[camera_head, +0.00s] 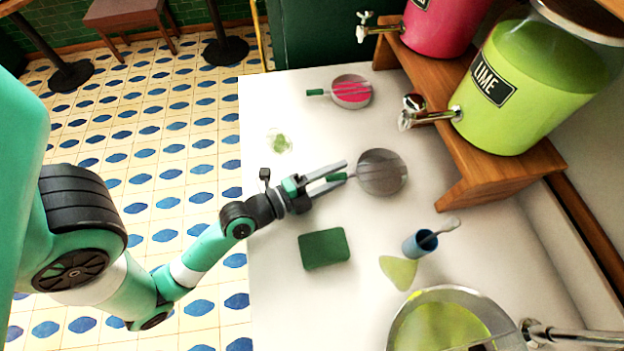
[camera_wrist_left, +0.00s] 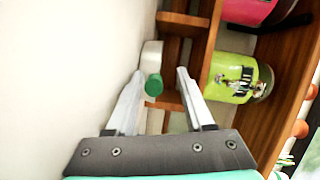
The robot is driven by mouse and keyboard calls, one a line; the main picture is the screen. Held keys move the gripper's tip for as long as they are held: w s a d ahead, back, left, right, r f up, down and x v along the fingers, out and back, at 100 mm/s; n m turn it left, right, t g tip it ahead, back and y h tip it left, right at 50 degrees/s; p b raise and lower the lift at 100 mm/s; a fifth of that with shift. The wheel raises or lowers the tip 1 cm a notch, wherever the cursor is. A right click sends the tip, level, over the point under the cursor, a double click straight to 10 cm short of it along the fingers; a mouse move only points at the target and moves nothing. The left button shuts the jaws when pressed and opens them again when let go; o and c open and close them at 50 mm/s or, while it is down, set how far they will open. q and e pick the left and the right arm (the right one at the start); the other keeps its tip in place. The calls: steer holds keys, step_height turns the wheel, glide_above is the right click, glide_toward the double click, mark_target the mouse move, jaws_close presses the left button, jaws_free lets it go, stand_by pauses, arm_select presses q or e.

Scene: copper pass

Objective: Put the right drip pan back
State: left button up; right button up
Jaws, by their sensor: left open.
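The nearer drip pan (camera_head: 382,172) is a round grey pan with a short green handle, lying on the white counter in front of the lime dispenser. My left gripper (camera_head: 345,171) is open, with its fingertips at the handle. In the left wrist view, the green handle end (camera_wrist_left: 153,86) shows between the open fingers, nearer the left one, with the pale pan (camera_wrist_left: 151,55) beyond. I cannot tell whether the fingers touch the handle. A second drip pan (camera_head: 352,91) holding pink liquid lies farther back, its green handle pointing left. My right gripper is not in view.
The lime dispenser (camera_head: 518,88) and a pink dispenser (camera_head: 440,22) stand on a wooden shelf (camera_head: 480,140), taps facing the counter.

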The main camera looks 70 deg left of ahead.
arm_select(q)
steer(key=shift+s+d+f, duration=0.1)
steer(key=shift+s+f, duration=0.1)
steer(key=shift+f, duration=0.3)
steer(key=shift+s+f, duration=0.15)
steer(key=shift+f, duration=0.35)
steer(key=b+v, duration=0.2)
steer(key=v, duration=0.2)
steer(key=shift+s, duration=0.35)
steer(key=v, duration=0.1)
steer(key=p+v, duration=0.1)
steer(key=v, duration=0.2)
steer(key=shift+s+r+p, duration=0.3)
steer(key=shift+r, duration=0.05)
steer(key=shift+s+r, duration=0.1)
steer(key=shift+s, duration=0.15)
steer(key=shift+s+d+r+p, duration=0.2)
steer(key=shift+s+r+p, duration=0.1)
steer(key=shift+s, duration=0.15)
steer(key=shift+d+r, duration=0.1)
steer(key=shift+r, duration=0.15)
steer(key=shift+s, duration=0.1)
